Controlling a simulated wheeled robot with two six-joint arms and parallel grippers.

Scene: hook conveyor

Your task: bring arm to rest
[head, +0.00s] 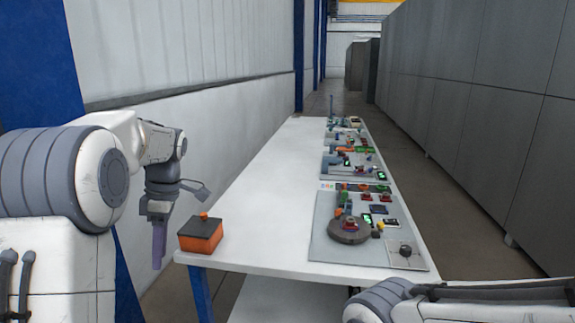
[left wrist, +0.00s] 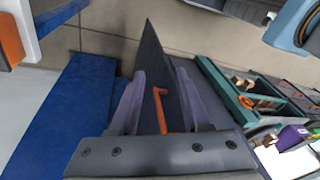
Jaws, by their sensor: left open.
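My left gripper (head: 159,248) hangs down at the left, just off the table's near left corner, with its fingers pointing to the floor. In the left wrist view its two purple-grey fingers (left wrist: 160,75) stand apart. An orange hook-shaped piece (left wrist: 161,108) shows between them against a dark, pointed panel (left wrist: 152,50). I cannot tell whether that piece is near the fingers or beyond them. My right arm crosses the bottom right of the head view, and its gripper is not in view.
An orange box with a dark top and an orange knob (head: 201,235) sits on the near left corner of the long white table (head: 258,190). Grey boards with small devices, the nearest with a round disc (head: 349,230), line its right side. Grey cabinets (head: 485,120) stand right.

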